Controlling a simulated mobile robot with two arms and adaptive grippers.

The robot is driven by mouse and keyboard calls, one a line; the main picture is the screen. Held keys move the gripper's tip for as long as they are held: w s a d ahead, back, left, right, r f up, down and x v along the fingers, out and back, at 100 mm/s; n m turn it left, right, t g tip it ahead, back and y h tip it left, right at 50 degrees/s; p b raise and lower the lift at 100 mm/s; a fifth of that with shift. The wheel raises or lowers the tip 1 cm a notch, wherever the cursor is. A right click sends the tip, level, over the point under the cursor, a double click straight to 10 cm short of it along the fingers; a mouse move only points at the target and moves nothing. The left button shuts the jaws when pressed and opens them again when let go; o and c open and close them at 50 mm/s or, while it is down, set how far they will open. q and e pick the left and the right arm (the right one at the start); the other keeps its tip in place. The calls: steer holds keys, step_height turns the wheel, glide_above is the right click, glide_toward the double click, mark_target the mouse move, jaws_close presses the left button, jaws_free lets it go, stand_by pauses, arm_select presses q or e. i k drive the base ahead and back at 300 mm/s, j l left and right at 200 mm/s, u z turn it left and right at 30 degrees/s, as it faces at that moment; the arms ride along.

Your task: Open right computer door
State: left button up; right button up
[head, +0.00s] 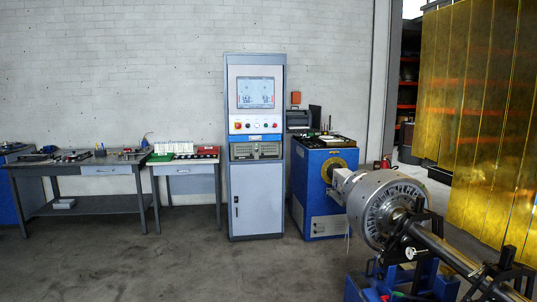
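A tall blue and grey computer cabinet (257,146) stands against the white brick wall, near the middle of the head view. Its upper part holds a lit screen (255,92) above a panel of buttons (256,126). Its lower part is a grey door (257,199) that looks shut, with a small dark handle (236,206) near its left edge. No second computer door can be made out. Neither of my grippers is in view.
Workbenches (90,170) with tools line the wall at left. A blue machine (322,180) stands just right of the cabinet. A large rotor (385,205) on a blue stand and yellow strip curtains (480,110) fill the right. The floor (190,265) before the cabinet is clear.

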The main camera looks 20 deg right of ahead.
mark_target(267, 150)
steer(key=i+z, duration=0.2)
steer(key=z, duration=0.15)
steer(key=i, duration=2.7)
steer(key=i+u, duration=0.1)
steer(key=i, duration=1.2)
steer(key=i+l, duration=0.2)
steer(key=i, duration=1.15)
